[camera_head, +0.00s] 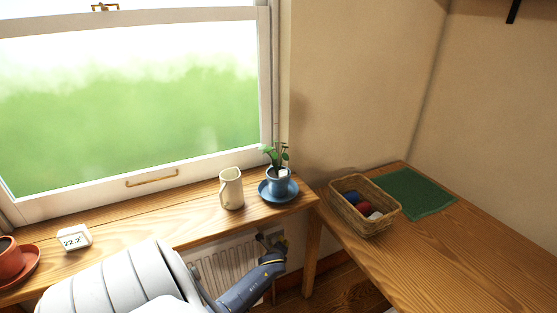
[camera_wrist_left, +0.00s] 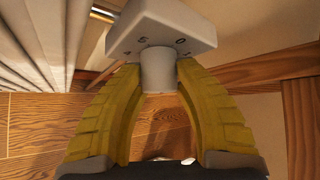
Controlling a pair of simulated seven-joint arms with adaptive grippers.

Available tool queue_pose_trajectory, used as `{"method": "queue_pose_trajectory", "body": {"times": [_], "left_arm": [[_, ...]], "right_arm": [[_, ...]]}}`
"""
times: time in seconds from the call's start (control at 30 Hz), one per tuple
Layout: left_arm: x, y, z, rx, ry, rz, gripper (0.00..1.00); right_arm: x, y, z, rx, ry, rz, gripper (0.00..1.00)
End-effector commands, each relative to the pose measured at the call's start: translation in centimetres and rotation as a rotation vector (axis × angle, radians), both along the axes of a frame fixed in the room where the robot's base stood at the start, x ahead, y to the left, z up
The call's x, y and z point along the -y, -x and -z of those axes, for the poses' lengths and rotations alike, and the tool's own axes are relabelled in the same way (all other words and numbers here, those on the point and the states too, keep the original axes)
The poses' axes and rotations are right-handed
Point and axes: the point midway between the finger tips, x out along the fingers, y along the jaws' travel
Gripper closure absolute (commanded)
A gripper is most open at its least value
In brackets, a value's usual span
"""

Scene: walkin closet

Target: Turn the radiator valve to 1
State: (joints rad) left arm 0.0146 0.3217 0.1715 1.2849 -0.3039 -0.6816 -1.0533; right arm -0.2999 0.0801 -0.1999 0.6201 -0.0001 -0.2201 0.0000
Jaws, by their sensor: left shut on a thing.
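The radiator valve (camera_wrist_left: 165,28) shows in the left wrist view as a pale grey squared head with dark numbers, and a round grey knob (camera_wrist_left: 157,70) below it. In the head view my left gripper (camera_head: 270,243) is at the right end of the white radiator (camera_head: 222,266), under the sill. The valve is mostly hidden there. My right gripper is not in view.
The wooden sill (camera_head: 195,213) above holds a cream jug (camera_head: 231,188), a blue potted plant (camera_head: 278,183), a thermometer display (camera_head: 75,238) and a terracotta cup (camera_head: 9,258). A desk on the right holds a wicker basket (camera_head: 385,218) and green mat (camera_head: 415,192). A wooden leg (camera_head: 312,247) stands close right.

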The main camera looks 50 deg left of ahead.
Motion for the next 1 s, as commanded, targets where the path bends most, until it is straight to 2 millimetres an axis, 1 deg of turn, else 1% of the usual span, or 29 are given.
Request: {"method": "queue_pose_trajectory", "body": {"times": [0.2, 1.0], "left_arm": [[0.04, 0.12, 0.20, 0.160, 0.046, -0.003, 0.97], [0.00, 0.00, 0.16, 0.626, 0.168, -0.006, 0.97]], "right_arm": [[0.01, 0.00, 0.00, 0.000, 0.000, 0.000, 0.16], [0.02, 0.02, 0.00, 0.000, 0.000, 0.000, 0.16]]}}
